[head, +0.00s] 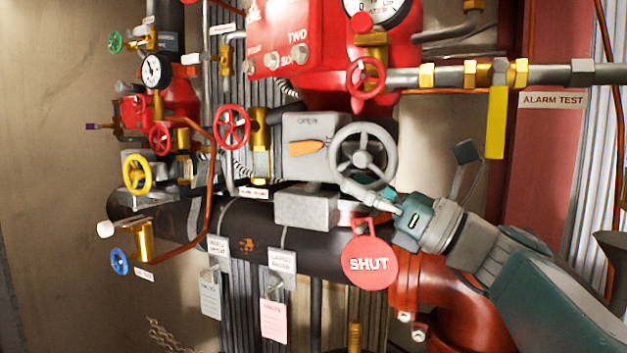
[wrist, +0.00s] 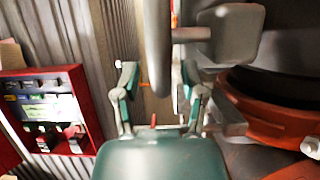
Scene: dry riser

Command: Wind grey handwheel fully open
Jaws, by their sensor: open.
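The grey handwheel (head: 363,158) has spokes and sits on the right side of a grey gearbox (head: 305,130) in the head view. The gearbox face reads OPEN at its top, and its orange pointer (head: 308,147) lies roughly level. My gripper (head: 366,192) is at the lower rim of the wheel. In the wrist view my gripper (wrist: 158,88) is open, with a finger on each side of the blurred grey rim (wrist: 157,45). The rim runs down between the fingers; I cannot tell whether either finger touches it.
A round red SHUT tag (head: 369,262) hangs just below my gripper. A yellow lever (head: 496,122) hangs to the right of the wheel. Smaller red handwheels (head: 232,127) and brass valves crowd the left. A red-framed panel (wrist: 52,110) stands left in the wrist view.

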